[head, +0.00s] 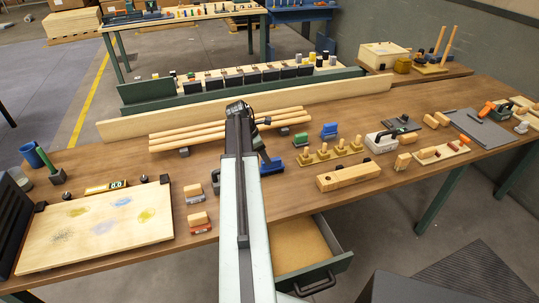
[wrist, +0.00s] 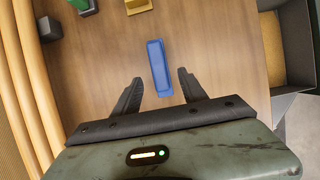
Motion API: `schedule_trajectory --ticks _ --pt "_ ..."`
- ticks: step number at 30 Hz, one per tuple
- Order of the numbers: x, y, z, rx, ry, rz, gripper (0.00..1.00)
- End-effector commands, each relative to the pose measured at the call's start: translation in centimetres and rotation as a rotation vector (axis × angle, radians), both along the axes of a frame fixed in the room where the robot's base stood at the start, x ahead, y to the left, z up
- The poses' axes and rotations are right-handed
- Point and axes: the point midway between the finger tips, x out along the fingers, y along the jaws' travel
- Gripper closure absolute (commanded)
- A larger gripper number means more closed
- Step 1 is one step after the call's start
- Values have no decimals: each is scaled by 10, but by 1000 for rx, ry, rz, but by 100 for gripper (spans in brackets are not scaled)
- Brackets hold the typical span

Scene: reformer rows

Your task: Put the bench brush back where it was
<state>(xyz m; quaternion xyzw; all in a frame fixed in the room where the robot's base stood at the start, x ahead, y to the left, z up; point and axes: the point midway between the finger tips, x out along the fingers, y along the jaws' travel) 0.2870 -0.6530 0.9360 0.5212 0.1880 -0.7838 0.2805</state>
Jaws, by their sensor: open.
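A blue oblong thing (wrist: 159,67), which I take to be the bench brush, lies on the wooden bench top. It also shows in the head view (head: 272,167), just right of my arm. My gripper (wrist: 158,84) is open and empty, its two dark fingers apart with the blue thing in line between and just ahead of their tips. In the head view my gripper (head: 265,160) is partly hidden by my own arm and points down at the blue thing. I cannot tell its height above the bench. Any bristles are not visible.
Long wooden rods (head: 205,134) lie left of my gripper. A pegged wooden rack (head: 345,151), a green piece (head: 300,138) and another blue item (head: 329,130) stand to the right. An open drawer (head: 300,245) juts from the bench front. Bare bench lies around the blue thing.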

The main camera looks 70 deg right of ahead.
Motion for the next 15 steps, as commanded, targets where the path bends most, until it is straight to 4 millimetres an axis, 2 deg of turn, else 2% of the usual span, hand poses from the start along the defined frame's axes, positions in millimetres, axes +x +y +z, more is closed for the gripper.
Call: schedule_trajectory --ticks 1,5,15 --pt "4 3 24 0 0 1 50" --pt "11 9 42 0 0 0 50" --pt "13 11 43 0 0 -1 50"
